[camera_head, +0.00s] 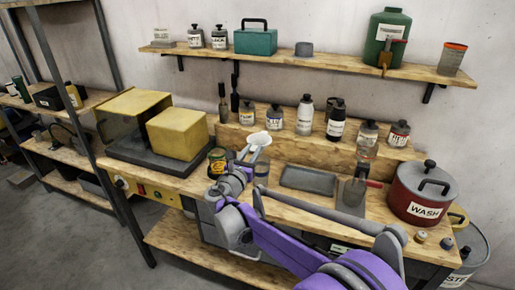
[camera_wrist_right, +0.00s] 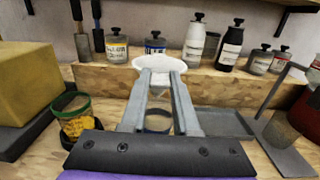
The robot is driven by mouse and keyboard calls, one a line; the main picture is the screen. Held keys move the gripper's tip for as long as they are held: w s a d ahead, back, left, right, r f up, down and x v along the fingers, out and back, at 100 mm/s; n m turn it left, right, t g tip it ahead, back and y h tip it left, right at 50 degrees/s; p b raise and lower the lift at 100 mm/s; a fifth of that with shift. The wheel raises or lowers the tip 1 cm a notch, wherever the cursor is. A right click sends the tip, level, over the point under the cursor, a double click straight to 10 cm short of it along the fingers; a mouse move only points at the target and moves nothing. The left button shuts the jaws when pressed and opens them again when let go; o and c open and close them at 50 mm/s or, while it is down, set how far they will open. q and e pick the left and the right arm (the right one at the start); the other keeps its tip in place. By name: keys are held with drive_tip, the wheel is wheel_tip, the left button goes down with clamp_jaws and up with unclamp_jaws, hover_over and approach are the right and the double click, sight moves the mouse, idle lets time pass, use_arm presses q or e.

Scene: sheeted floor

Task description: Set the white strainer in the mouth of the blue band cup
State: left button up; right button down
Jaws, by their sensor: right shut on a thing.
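The white strainer (camera_head: 258,139) is held at the tip of my right gripper (camera_head: 253,154), above the workbench. In the right wrist view the strainer (camera_wrist_right: 160,66) lies at the far end of my right gripper's fingers (camera_wrist_right: 163,82), which are shut on it. A cup (camera_head: 262,170) stands on the bench under the gripper, partly hidden by it. In the wrist view the cup's dark bluish rim (camera_wrist_right: 158,121) shows between the fingers, below and nearer than the strainer. The strainer is apart from the cup. My left gripper is not in view.
A grey tray (camera_head: 308,180) and a stand with a flat base (camera_head: 353,195) lie to the right. Several labelled bottles stand on the raised step behind. A red WASH pot (camera_head: 422,192) is far right.

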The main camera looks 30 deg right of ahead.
drive_tip(key=shift+d+r, duration=0.25)
drive_tip(key=shift+d, duration=0.05)
drive_tip(key=shift+a, duration=0.15)
drive_tip(key=shift+f, duration=0.1)
drive_tip(key=shift+f+b, duration=1.35)
drive_tip(key=shift+f, duration=0.65)
drive_tip(key=shift+s+f+b, duration=0.1)
drive_tip(key=shift+f+b, duration=1.15)
drive_tip(key=shift+f, duration=0.65)
drive_tip(key=c, duration=0.6)
unclamp_jaws()
drive_tip(key=shift+r, duration=0.1)
